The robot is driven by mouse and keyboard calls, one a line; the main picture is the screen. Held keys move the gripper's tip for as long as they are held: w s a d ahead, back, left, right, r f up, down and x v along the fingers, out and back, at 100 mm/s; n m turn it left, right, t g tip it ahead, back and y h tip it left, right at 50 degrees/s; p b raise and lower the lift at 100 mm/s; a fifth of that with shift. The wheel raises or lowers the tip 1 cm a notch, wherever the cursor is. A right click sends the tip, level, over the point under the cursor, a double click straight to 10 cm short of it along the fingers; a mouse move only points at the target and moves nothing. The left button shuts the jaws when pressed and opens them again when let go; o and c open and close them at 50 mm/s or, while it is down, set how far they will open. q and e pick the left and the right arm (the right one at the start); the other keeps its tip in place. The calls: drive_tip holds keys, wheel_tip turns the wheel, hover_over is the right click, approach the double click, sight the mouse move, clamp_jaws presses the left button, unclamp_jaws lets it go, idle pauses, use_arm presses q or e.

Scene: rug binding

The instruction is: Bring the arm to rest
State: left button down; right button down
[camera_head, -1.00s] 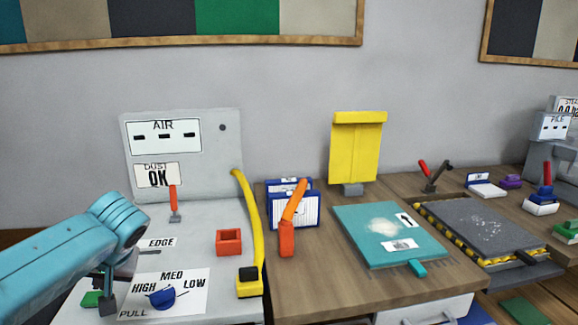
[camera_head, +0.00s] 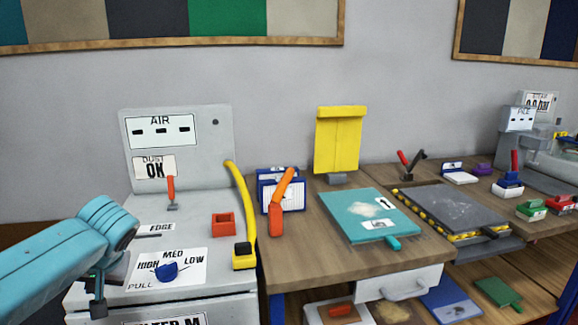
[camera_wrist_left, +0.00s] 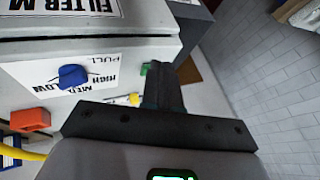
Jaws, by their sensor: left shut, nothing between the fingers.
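My left arm, teal, comes in from the left in the head view. Its dark gripper (camera_head: 98,304) points down in front of the left part of the grey machine (camera_head: 215,277), beside the knob label. In the left wrist view the gripper's dark fingers (camera_wrist_left: 163,85) are together with nothing between them. A small green piece (camera_wrist_left: 145,68) shows beside the fingertips; whether they touch it I cannot tell. The blue knob (camera_head: 166,271) sits on the HIGH MED LOW label, to the right of the gripper. My right gripper is not in view.
An orange square holder (camera_head: 223,223) and a yellow hose nozzle (camera_head: 243,256) are on the machine. To the right, a wooden bench (camera_head: 300,255) carries a teal board (camera_head: 365,211) and a dark plate (camera_head: 450,209). In the wrist view, open floor (camera_wrist_left: 270,90) lies right of the machine.

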use_arm(q)
drive_tip(key=s+d+f+m+g+h+p, duration=0.1)
drive_tip(key=s+d+f+m+h+p, duration=0.2)
drive_tip(key=d+f, duration=0.75)
drive_tip(key=s+d+f+m+g+h+p, duration=0.15)
drive_tip(key=d+f+h, duration=0.4)
drive_tip(key=f, duration=0.85)
drive_tip(key=s+d+f+n+h+p, duration=0.1)
drive_tip(key=s+d+f, duration=0.3)
drive_tip(key=s, duration=0.5)
drive_tip(key=s+d+f+n+h+p, duration=0.1)
drive_tip(key=s+d+f+p, duration=0.3)
drive_tip(key=s, duration=0.6)
drive_tip(key=shift+s+d+f+n+p, duration=0.2)
drive_tip(key=shift+d+n+p, duration=0.2)
drive_tip(key=shift+d, duration=0.5)
